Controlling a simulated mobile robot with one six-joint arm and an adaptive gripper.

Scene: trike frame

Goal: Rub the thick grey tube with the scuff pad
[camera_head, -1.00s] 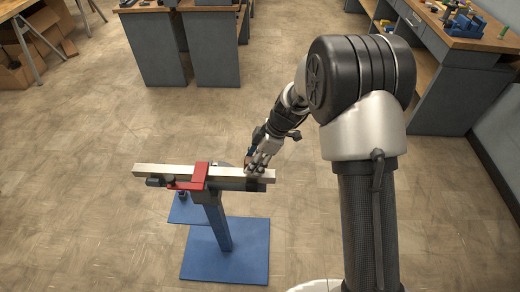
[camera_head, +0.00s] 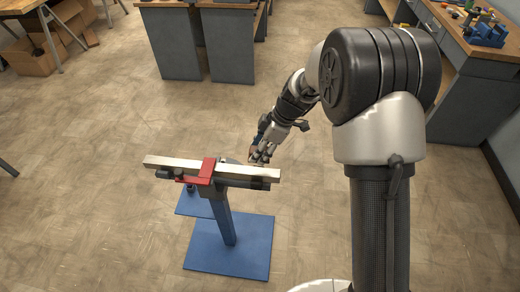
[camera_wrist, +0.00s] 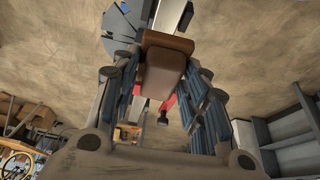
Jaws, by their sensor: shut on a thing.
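A light square bar (camera_head: 225,172) lies across the blue work stand, gripped by a red clamp (camera_head: 207,171). A dark grey tube (camera_head: 258,184) shows beneath the bar's right part; I take it for the thick grey tube, mostly hidden. My gripper (camera_head: 262,152) is just behind the bar's right end in the head view. In the wrist view my gripper (camera_wrist: 163,85) is shut on a brown block (camera_wrist: 165,72), which I take for the scuff pad. Whether the pad touches the tube cannot be told.
The blue stand has a post (camera_head: 225,222) and a flat base plate (camera_head: 232,250) on the floor. Workbenches stand at the back (camera_head: 205,45) and right (camera_head: 465,80). Cardboard boxes (camera_head: 35,55) are at the back left. The floor around the stand is clear.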

